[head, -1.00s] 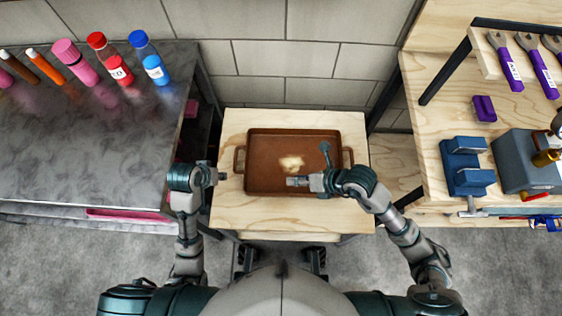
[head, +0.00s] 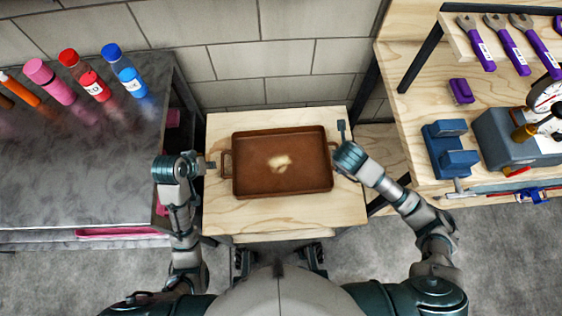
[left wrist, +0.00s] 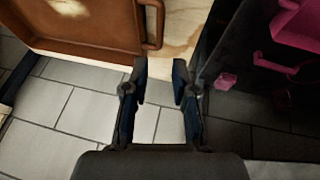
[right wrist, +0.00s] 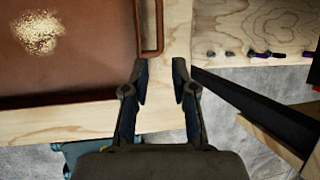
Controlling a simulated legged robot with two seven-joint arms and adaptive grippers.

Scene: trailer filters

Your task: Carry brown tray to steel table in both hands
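The brown tray (head: 300,183) lies flat on a small wooden table (head: 232,222), with a handle at each short side and a pale patch in its middle. The steel table (head: 75,165) stands to the left. My left gripper (head: 212,165) is beside the tray's left handle, apart from it; in the left wrist view (left wrist: 160,75) its fingers are open and empty, and the handle is just ahead. My right gripper (head: 340,135) is beside the tray's right handle; in the right wrist view (right wrist: 160,75) its fingers are open and empty, with the handle just beyond them.
A block wall is behind.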

